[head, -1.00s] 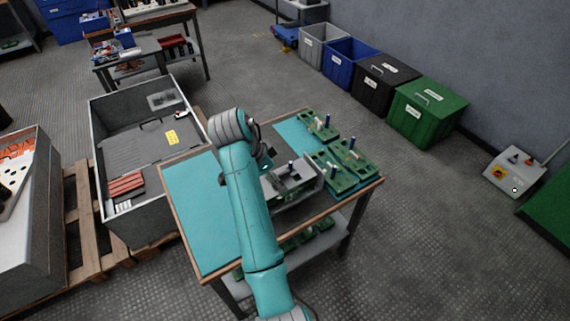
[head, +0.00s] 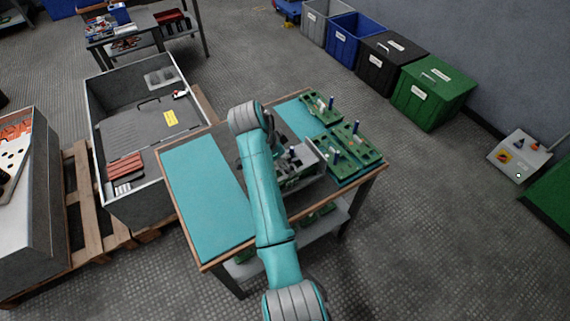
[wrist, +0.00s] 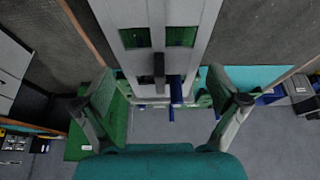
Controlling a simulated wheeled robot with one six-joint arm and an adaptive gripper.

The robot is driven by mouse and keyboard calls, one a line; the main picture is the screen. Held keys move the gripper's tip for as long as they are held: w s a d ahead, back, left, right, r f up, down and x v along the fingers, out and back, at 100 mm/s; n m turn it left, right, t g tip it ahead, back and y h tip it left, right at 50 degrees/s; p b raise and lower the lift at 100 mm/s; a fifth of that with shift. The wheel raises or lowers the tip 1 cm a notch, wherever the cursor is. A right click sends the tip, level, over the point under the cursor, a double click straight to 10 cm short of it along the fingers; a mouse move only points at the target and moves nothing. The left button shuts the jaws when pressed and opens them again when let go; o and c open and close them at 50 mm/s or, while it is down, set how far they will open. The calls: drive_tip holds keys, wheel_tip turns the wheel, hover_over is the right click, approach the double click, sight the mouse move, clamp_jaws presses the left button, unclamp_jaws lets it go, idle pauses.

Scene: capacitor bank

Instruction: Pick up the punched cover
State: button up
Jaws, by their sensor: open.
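A grey metal piece with two rectangular cut-outs, which looks like the punched cover (wrist: 163,14), fills the top middle of the wrist view. Green shows through its openings. In the head view the grey piece (head: 312,158) sits on the right part of the workbench, partly hidden by my arm. A dark block and a blue post (wrist: 176,90) stand by its near end in the wrist view. My gripper (wrist: 163,88) is open and empty, its fingers spread to either side of the post in the picture. I cannot tell any contact. In the head view my arm mostly hides the gripper.
Green fixtures (head: 355,145) with upright posts stand on the right of the workbench. The teal mat (head: 200,210) on its left is clear. A grey crate (head: 150,200) stands left of the bench. Several bins (head: 425,102) line the wall.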

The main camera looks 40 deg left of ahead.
drive_tip(key=shift+x, duration=1.2)
drive_tip(key=c, duration=0.9)
drive_tip(key=shift+r, duration=0.1)
